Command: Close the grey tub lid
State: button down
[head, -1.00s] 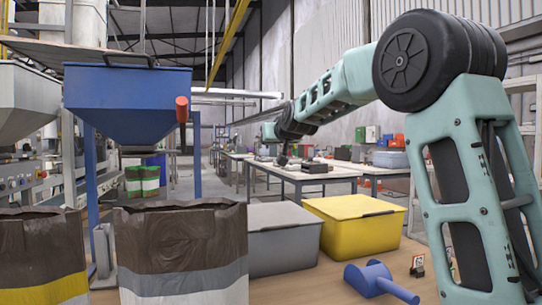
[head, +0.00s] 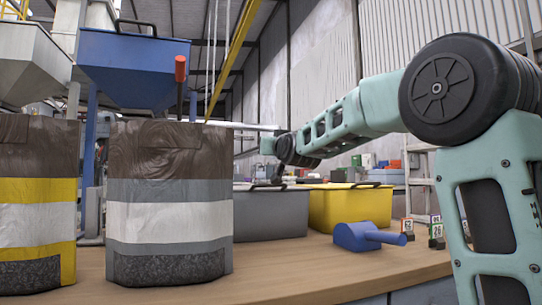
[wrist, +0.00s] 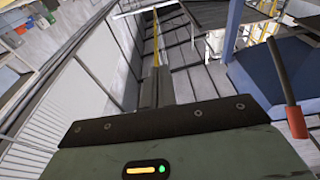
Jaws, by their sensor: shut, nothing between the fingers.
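The grey tub (head: 270,215) stands on the wooden bench, partly hidden on its left by the brown, grey and white bag. Its lid edge, with a dark handle (head: 265,187), shows nearly edge-on. The lid looks flat on the tub, but I cannot tell whether it is fully seated. My gripper (head: 278,174) appears small and dark just above the grey tub in the head view; I cannot tell whether it touches the lid. In the wrist view its grey fingers (wrist: 152,92) are together and empty, with the wall and roof behind.
A yellow tub (head: 350,208) stands right of the grey one. A blue scoop (head: 362,236) and small labelled blocks (head: 436,230) lie in front. Two tall bags (head: 170,205) (head: 38,205) fill the left. A blue hopper (head: 135,65) hangs behind. The bench front (head: 290,270) is clear.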

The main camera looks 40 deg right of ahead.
aim_at(257, 186)
notch_tip(257, 186, down, 12)
jog(key=s+t+b, duration=0.2)
jog(key=b, duration=1.2)
jog(key=shift+s+a+f+t+h, duration=0.15)
jog(key=shift+s+a+t+h, duration=0.15)
jog(key=shift+a, duration=0.1)
